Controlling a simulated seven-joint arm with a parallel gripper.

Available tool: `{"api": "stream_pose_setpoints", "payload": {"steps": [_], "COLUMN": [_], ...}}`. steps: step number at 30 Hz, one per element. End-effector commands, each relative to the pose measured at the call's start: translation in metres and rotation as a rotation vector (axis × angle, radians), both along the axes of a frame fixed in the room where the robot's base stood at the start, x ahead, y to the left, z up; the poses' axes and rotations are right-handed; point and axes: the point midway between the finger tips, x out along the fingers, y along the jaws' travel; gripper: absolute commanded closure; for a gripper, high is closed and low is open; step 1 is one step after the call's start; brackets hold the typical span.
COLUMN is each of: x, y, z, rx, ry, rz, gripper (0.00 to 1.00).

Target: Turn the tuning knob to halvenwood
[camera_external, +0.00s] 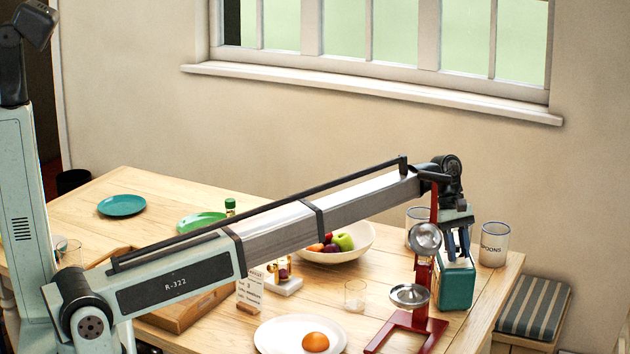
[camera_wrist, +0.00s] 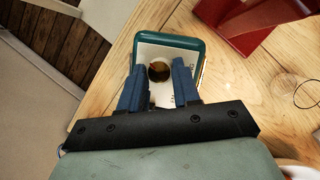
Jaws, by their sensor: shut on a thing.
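The teal radio (camera_external: 456,287) stands near the right end of the wooden table. In the wrist view its teal case (camera_wrist: 190,43) frames a cream face, with a dark brassy round knob (camera_wrist: 159,72) in the middle. My gripper (camera_external: 458,250) points down over the radio. In the wrist view its blue fingers (camera_wrist: 158,75) are closed on the tuning knob, one on each side. Small print shows on the face by the right finger, but I cannot read it. The fingers hide part of the face, so I cannot tell which station the knob points to.
A red stand with metal pans (camera_external: 422,290) is close on the radio's left. A SPOONS canister (camera_external: 494,246) stands behind it to the right. A glass (camera_external: 355,296), a white plate (camera_external: 272,336) and a small card (camera_external: 249,288) are farther left. The table edge is near.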

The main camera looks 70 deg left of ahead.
Motion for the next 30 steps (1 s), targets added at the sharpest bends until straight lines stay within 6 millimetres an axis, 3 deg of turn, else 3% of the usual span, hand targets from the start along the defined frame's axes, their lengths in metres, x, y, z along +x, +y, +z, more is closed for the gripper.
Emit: {"api": "stream_pose_setpoints", "payload": {"steps": [30], "x": [0.0062], "y": [0.0005], "z": [0.0003], "rx": [0.001], "ry": [-0.001], "rz": [-0.579], "gripper": [0.99]}}
